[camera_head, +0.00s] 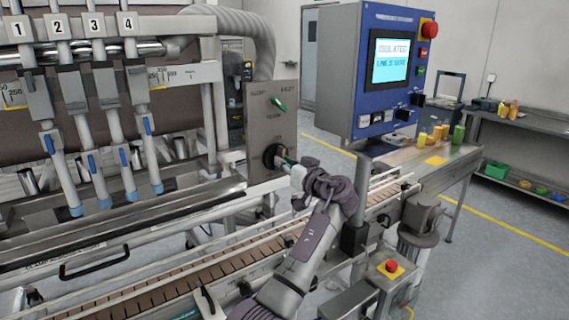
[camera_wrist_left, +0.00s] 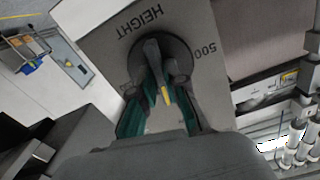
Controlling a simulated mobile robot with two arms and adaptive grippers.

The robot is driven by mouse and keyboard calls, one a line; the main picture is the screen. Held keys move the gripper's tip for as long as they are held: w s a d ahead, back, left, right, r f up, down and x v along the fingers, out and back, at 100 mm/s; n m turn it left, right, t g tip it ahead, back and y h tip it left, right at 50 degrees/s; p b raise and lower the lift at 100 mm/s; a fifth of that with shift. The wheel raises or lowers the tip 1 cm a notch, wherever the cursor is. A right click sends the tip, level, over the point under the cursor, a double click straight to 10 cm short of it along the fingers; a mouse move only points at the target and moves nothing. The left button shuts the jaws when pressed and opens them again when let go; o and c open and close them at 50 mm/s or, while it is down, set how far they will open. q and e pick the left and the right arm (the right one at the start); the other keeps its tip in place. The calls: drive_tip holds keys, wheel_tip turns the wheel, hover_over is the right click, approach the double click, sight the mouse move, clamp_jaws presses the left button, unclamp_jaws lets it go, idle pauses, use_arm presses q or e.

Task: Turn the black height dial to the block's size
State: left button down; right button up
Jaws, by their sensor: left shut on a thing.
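The black height dial (camera_head: 269,154) sits low on the grey upright panel (camera_head: 259,124). In the left wrist view the dial (camera_wrist_left: 153,58) is upside down, under the word HEIGHT, with 500 printed to its right. Its bar handle has a yellow mark at the end between the fingers. My left gripper (camera_head: 284,164) is at the panel, its green-padded fingers (camera_wrist_left: 164,86) shut on the handle from both sides. The other scale number is hidden or too small to read. I cannot make out the size block for certain. My right gripper is not in view.
A blue control box (camera_head: 372,80) with a screen reading ISOLATED stands right. The conveyor (camera_head: 200,282) runs below my arm. Numbered filling nozzles (camera_head: 112,185) are left. Bottles (camera_head: 458,134) stand on the far right table.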

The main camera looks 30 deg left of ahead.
use_arm(q)
drive_tip(key=shift+m, duration=0.4)
drive_tip(key=shift+m+p, duration=1.35)
drive_tip(key=shift+m, duration=5.05)
drive_tip(key=c, duration=1.2)
unclamp_jaws()
